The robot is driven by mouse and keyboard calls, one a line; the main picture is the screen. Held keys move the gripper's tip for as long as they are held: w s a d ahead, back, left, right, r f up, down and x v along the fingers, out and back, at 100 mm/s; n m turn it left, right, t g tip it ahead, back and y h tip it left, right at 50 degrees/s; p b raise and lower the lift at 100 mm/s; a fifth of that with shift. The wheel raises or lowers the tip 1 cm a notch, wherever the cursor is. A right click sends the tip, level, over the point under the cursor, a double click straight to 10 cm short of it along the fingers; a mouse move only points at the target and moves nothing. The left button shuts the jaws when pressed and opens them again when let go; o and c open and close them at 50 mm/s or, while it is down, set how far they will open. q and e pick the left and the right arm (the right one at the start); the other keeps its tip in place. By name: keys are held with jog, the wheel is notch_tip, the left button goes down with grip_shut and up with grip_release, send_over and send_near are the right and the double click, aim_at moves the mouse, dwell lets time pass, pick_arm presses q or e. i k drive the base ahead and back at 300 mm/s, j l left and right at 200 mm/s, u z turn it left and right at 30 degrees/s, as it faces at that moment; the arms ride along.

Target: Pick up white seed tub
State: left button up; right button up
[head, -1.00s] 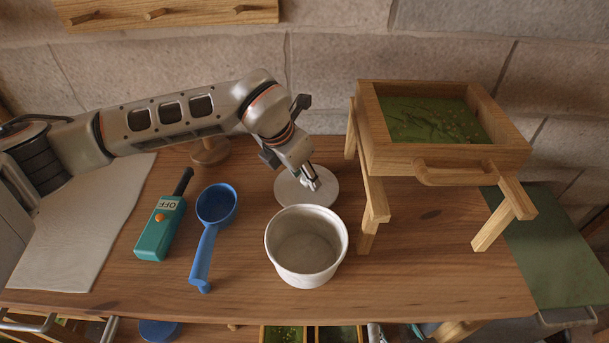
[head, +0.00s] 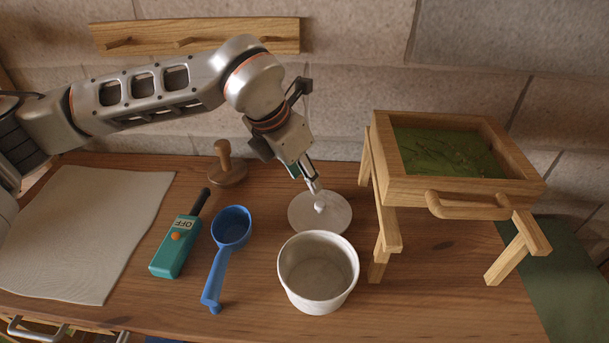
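The white seed tub (head: 318,298) stands upright and uncovered on the wooden table, and looks empty inside. Behind it lies a round white lid (head: 340,222) with a small knob, flat on the table. My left gripper (head: 315,188) points down just above the lid's knob, behind the tub and apart from it. Its fingers are seen close together, nearly edge-on, and I cannot tell whether they are open or shut. No object shows held in it. My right gripper is not in view.
A blue scoop (head: 219,263) and a teal handheld device (head: 176,247) lie left of the tub. A wooden sieve frame on legs (head: 470,198) stands to the right. A grey cloth (head: 85,230) covers the left end. A wooden stamp (head: 225,170) stands at the back.

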aim_at(318, 269)
jog(key=k, duration=1.5)
